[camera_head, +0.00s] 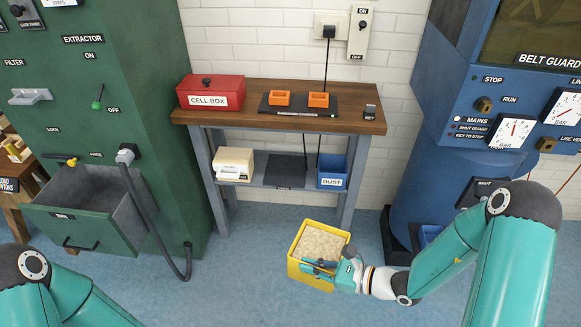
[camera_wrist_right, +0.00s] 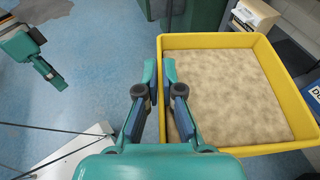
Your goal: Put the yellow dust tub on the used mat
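The yellow dust tub (camera_head: 300,275) is full of pale tan dust and is in front of the bench. In the right wrist view the tub (camera_wrist_right: 260,40) fills the right side. My right gripper (camera_head: 318,268) is closed on the tub's near side wall; in its wrist view (camera_wrist_right: 160,75) one finger is inside and one outside. I cannot tell whether the tub touches the floor. A plain dark mat (camera_head: 285,173) lies on the bench's lower shelf; no used label is readable. My left gripper (camera_wrist_right: 48,70) shows only in the wrist view, its opening unclear.
The wooden bench top (camera_head: 350,122) hangs above the shelf. A green open drawer (camera_head: 90,222) juts out left, a blue machine (camera_head: 415,170) stands right.

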